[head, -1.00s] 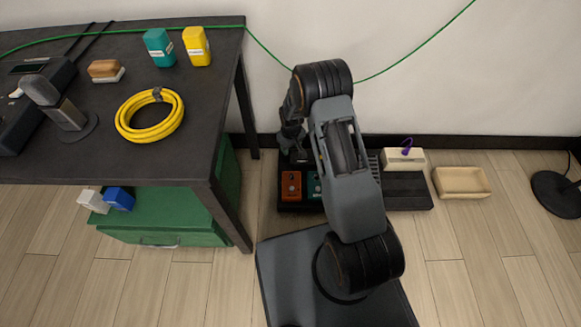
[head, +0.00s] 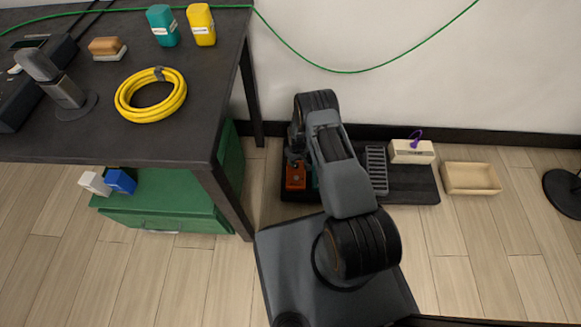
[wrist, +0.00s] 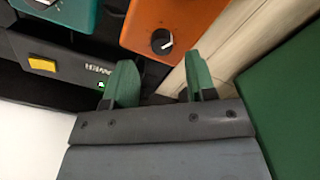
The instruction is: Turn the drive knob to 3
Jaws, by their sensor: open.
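In the wrist view an orange pedal box (wrist: 176,22) carries a round black knob (wrist: 162,41) with a white pointer line. Which box the drive knob belongs to is not labelled legibly, and no number marks can be read. My gripper (wrist: 158,75) is open and empty, with its green-padded fingers spread just short of the orange box's knob and not touching it. In the head view the orange box (head: 296,178) sits at the left end of a dark pedal board (head: 412,185) on the floor, partly covered by my arm. My gripper is not clearly visible there.
A teal box (wrist: 70,14) and a black unit with a yellow button (wrist: 42,64) lie beside the orange box. A green cabinet (head: 165,215) under the desk stands close on the left. A cream box (head: 412,151) and an open tray (head: 470,179) lie to the right.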

